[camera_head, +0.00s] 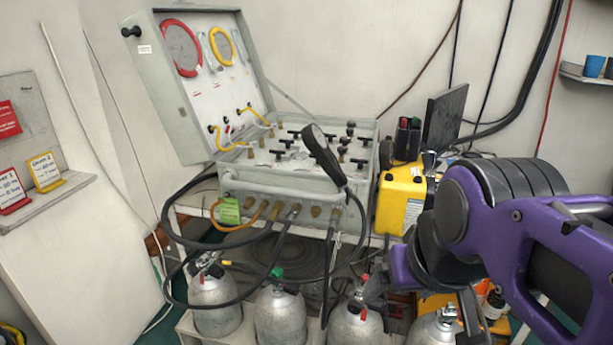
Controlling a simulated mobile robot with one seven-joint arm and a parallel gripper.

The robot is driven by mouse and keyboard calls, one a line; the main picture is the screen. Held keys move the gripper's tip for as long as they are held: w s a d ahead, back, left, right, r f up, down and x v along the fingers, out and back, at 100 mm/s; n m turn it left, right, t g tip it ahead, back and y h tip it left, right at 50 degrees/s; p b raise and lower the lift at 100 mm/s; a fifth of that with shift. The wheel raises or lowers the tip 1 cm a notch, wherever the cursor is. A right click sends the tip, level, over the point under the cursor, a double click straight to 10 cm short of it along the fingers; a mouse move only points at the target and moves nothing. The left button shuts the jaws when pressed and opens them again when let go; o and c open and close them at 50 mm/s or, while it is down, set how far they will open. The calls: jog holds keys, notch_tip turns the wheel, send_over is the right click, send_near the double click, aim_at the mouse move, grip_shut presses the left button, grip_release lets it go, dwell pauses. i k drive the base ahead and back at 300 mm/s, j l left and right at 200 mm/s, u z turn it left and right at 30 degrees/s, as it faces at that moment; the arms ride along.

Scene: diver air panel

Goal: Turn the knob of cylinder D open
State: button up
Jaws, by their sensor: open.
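Several grey cylinders stand in a row under the air panel. Their letters are not legible. The left finger overlaps the valve area of the third cylinder (352,328).
The open panel case (280,185) stands above the cylinders, with black hoses (335,255) hanging in front. Other cylinders (215,300) (280,315) stand to the left. A yellow case (402,200) sits behind my arm. Bottles (494,303) stand at the lower right.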

aim_at(378, 305)
jog(key=l, duration=0.25)
jog(key=k+l+z, duration=0.1)
jog(key=l+u, duration=0.1)
jog(key=l, duration=1.6)
jog(key=j+z, duration=0.15)
jog(key=z, duration=0.15)
jog(key=j+z, duration=0.1)
jog(key=z, duration=0.15)
jog(key=l+u, duration=0.15)
jog(key=l, duration=0.15)
jog(key=u, duration=0.45)
jog(key=i+l, duration=0.05)
